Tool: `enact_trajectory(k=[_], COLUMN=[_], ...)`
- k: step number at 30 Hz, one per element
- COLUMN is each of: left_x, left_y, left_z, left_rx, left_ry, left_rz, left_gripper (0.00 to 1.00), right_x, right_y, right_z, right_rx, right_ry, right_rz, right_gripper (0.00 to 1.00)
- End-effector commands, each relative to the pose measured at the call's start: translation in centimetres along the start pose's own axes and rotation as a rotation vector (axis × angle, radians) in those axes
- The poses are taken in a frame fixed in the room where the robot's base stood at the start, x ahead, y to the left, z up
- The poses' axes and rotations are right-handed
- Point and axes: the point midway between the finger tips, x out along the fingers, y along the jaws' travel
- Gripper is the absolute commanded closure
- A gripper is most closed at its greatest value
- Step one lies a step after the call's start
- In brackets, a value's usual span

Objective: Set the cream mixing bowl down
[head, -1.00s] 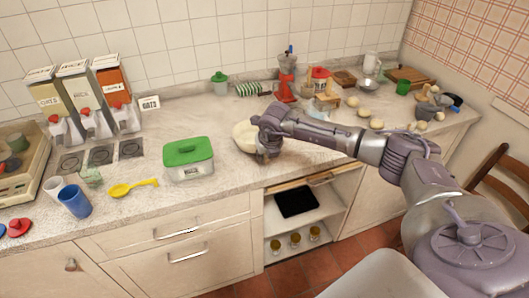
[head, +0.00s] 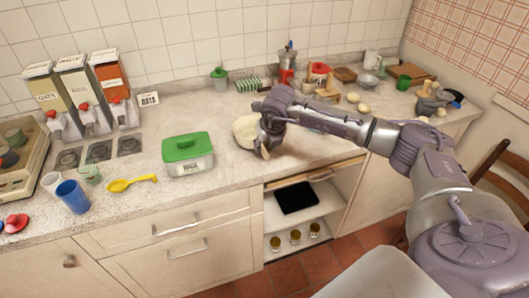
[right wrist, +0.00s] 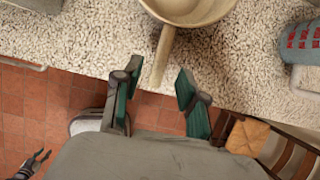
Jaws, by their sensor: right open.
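The cream mixing bowl (head: 245,131) is on the counter, right of the green-lidded box, in the head view. My right gripper (head: 264,148) is beside its right side and hides part of it. In the right wrist view the bowl (right wrist: 190,8) is at the top, cut by the frame edge, with its handle (right wrist: 162,58) pointing toward me. The right gripper's green-padded fingers (right wrist: 159,80) are open, one on each side of the handle's end, with gaps showing. A small dark claw, seemingly my left gripper (right wrist: 32,166), is at the bottom left; its opening is unclear.
The green-lidded box (head: 188,160) and a yellow spoon (head: 132,184) lie left of the bowl. A red moka pot (head: 287,72) and other items stand behind and to the right. The counter's front edge is near, above an open shelf (head: 300,222).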

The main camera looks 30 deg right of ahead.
Motion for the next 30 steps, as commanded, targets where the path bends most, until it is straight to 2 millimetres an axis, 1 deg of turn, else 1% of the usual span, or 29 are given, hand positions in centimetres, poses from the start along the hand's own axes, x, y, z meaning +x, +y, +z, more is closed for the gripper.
enact_trajectory(k=[1,6,9,12,17,30], left_x=[0.8,1.8,2.2,2.4,2.5,2.4], left_y=[0.0,0.0,0.0,0.0,0.0,0.0], left_z=[0.1,0.2,0.2,0.2,0.2,0.2], left_rx=[0.0,0.0,0.0,0.0,0.0,-0.001], left_ry=[0.0,0.0,0.0,0.0,0.0,0.0], left_rz=[0.0,0.0,0.0,0.0,0.0,-0.001], left_gripper=[0.6,0.6,0.6,0.6,0.6,0.6], right_x=[-0.8,-4.4,-6.0,-7.0,-7.7,-7.7], right_y=[0.0,0.0,0.0,0.0,0.0,0.0], right_z=[-0.1,-0.1,-0.1,0.0,-0.1,-0.1], right_rx=[-0.002,-0.001,-0.001,-0.001,-0.001,-0.001], right_ry=[-0.004,-0.004,-0.002,-0.002,0.002,0.002], right_rz=[0.001,0.001,0.0,0.0,-0.001,0.0], right_gripper=[0.58,0.58,0.58,0.58,0.58,0.58])
